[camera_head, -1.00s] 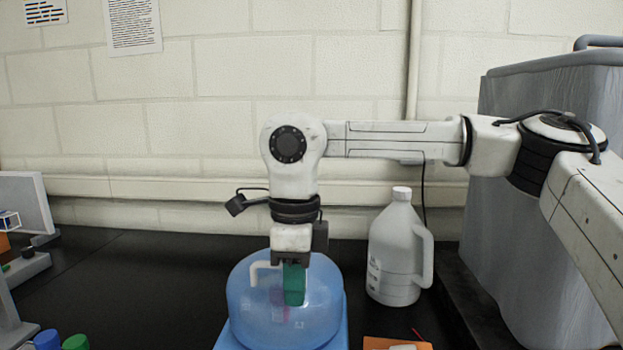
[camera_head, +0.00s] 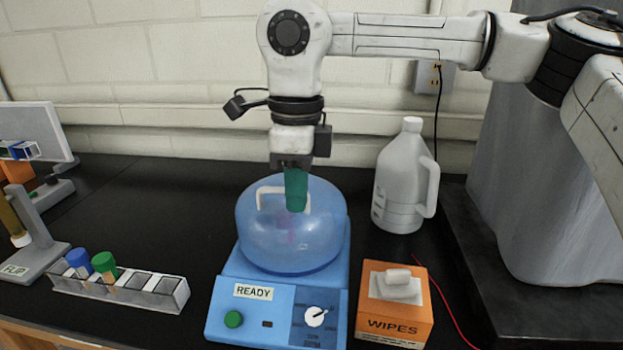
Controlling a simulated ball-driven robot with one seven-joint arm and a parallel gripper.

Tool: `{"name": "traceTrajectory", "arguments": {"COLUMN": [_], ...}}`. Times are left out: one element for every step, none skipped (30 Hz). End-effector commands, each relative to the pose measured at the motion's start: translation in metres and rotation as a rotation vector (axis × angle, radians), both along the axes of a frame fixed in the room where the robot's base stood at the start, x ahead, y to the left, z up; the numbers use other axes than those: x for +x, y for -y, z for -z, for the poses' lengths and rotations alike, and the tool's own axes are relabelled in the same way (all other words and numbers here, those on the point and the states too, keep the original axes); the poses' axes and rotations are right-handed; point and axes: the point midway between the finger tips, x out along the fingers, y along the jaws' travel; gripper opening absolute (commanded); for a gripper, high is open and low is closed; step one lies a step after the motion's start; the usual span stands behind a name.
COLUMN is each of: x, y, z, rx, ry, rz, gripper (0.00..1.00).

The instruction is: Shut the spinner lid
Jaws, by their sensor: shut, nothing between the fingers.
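The spinner (camera_head: 228,297) is a light blue machine on the black bench, with a READY label, a green button and a dial on its front. Its translucent blue domed lid (camera_head: 262,240) sits over the top and looks level; I cannot tell whether it is fully seated. A white handle (camera_head: 262,196) stands on the lid's upper left. My gripper (camera_head: 296,205) points straight down with shut green fingers, just right of the handle, at the lid's top. Whether the fingertips touch the lid is unclear. Something pinkish shows faintly inside the dome.
An orange wipes box (camera_head: 395,322) stands right of the spinner, with a white jug (camera_head: 402,180) behind it. A tube rack (camera_head: 120,287) with blue and green caps and a FLIP stand (camera_head: 35,260) are at left.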

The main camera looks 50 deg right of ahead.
Motion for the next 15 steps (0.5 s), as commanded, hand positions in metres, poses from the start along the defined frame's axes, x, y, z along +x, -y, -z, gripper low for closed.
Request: {"name": "traceTrajectory", "arguments": {"x": [-0.007,-0.011,-0.016,-0.018,-0.022,-0.026,-0.029,-0.031,-0.035,-0.037,-0.039,-0.042,-0.043,-0.045,-0.046], "y": [-0.009,-0.014,-0.021,-0.025,-0.03,-0.036,-0.04,-0.045,-0.049,-0.053,-0.056,-0.06,-0.062,-0.064,-0.067], "z": [-0.002,-0.005,-0.01,-0.014,-0.017,-0.02,-0.024,-0.027,-0.03,-0.032,-0.035,-0.037,-0.039,-0.04,-0.042], "rx": [-0.003,-0.003,-0.005,-0.004,-0.003,-0.005,-0.004,-0.004,-0.004,-0.004,-0.004,-0.002,-0.002,-0.002,-0.002], "ry": [0.001,0.001,0.001,0.003,0.002,0.002,0.004,0.004,0.004,0.004,0.004,0.004,0.004,0.004,0.004], "rz": [-0.007,-0.005,-0.005,-0.004,-0.004,-0.003,-0.003,-0.001,-0.002,-0.001,-0.001,0.0,0.001,0.001,0.001], "gripper": [0.0,0.0,0.0,0.0,0.0,0.0,0.0,0.0,0.0,0.0,0.0,0.0,0.0,0.0,0.0]}}
